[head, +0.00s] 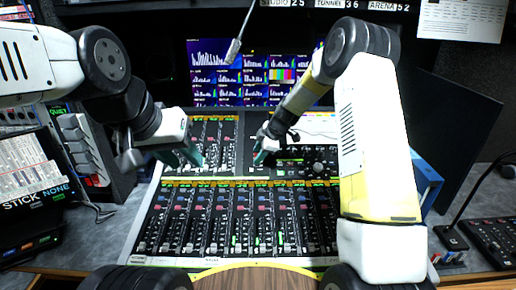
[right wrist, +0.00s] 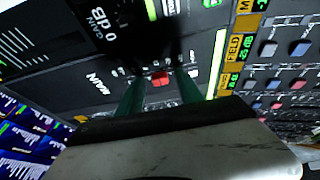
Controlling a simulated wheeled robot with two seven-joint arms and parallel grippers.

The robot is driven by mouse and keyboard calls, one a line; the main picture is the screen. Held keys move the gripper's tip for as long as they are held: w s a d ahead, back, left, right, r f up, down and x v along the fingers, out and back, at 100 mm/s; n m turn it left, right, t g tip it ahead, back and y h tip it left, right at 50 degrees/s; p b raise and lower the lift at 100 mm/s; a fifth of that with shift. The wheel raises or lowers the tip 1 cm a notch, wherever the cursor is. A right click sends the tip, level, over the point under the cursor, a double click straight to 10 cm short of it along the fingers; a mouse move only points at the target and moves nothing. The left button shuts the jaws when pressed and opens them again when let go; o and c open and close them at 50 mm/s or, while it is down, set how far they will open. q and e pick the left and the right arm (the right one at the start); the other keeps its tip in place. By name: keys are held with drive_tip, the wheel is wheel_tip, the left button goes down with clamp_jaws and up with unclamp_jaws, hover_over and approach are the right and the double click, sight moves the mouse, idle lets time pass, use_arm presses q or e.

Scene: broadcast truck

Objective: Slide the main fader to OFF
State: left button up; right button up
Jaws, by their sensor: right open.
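The main fader's red cap (right wrist: 160,78) shows in the right wrist view, on a dark panel strip beside the word MAIN. My right gripper (right wrist: 160,92) is open, with one green finger on each side of the red cap in that view. I see no clear contact, and cannot tell the fingers' height above the panel. In the head view my right gripper (head: 267,147) is over the middle of the mixing console (head: 245,140), and the cap cannot be made out there. My left gripper (head: 188,155) hangs over the console's left part; its opening is unclear.
Rows of channel faders (head: 235,220) fill the console's front. Lit monitors (head: 240,75) stand behind it, with a gooseneck microphone (head: 235,48) in front. A dark screen (head: 455,125) is at the right. A labelled rack (head: 30,185) is at the left.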

drive_tip(key=shift+c, duration=0.2)
clamp_jaws()
idle(1.3)
